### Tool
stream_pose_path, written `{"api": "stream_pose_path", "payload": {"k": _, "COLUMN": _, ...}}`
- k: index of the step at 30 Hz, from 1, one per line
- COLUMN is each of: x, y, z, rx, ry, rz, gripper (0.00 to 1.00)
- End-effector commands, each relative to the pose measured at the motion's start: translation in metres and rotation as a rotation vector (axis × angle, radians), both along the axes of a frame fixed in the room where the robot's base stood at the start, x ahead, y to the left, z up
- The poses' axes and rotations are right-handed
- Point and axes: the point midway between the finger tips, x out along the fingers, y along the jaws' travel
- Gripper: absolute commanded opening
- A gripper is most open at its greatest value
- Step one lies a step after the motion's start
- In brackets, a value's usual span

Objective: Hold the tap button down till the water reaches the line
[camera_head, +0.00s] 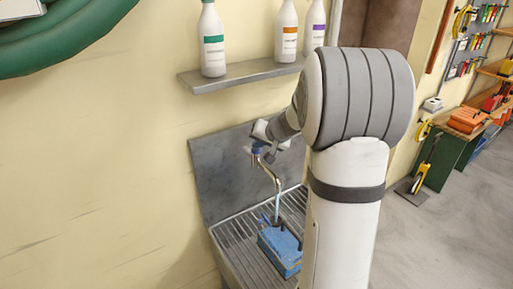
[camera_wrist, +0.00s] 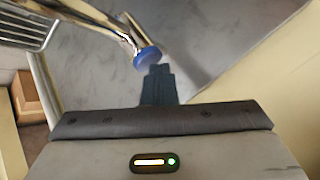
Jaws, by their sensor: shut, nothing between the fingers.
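The metal tap (camera_head: 272,178) comes out of the grey back panel and bends down over the sink. Its round blue button (camera_wrist: 148,59) shows in the wrist view, and it also shows small in the head view (camera_head: 257,149). My gripper (camera_wrist: 160,71) is shut and empty, its dark fingertips right at the button's edge; I cannot tell whether they press it. A pale blue streak of water (camera_head: 277,205) shows below the spout. It runs down to a blue container (camera_head: 281,252) on the ribbed drainer. The water level and the line cannot be made out.
The ribbed metal drainer (camera_head: 235,252) lies under the tap, and its edge shows in the wrist view (camera_wrist: 27,25). A grey shelf (camera_head: 240,75) above holds several white bottles. My arm hides the right side of the sink. A workbench with tools (camera_head: 470,125) stands far right.

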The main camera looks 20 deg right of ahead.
Motion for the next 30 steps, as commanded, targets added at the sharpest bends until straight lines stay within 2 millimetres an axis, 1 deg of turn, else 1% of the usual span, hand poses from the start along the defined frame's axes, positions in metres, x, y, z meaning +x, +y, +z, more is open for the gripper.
{"api": "stream_pose_path", "payload": {"k": 14, "x": 0.000, "y": 0.000, "z": 0.000, "rx": 0.000, "ry": 0.001, "rz": 0.001, "gripper": 0.00}}
{"api": "stream_pose_path", "payload": {"k": 25, "x": 0.000, "y": 0.000, "z": 0.018, "rx": -0.001, "ry": 0.000, "rz": 0.001, "gripper": 0.00}}
{"api": "stream_pose_path", "payload": {"k": 30, "x": 0.000, "y": 0.000, "z": 0.019, "rx": 0.000, "ry": 0.001, "rz": 0.001, "gripper": 0.00}}
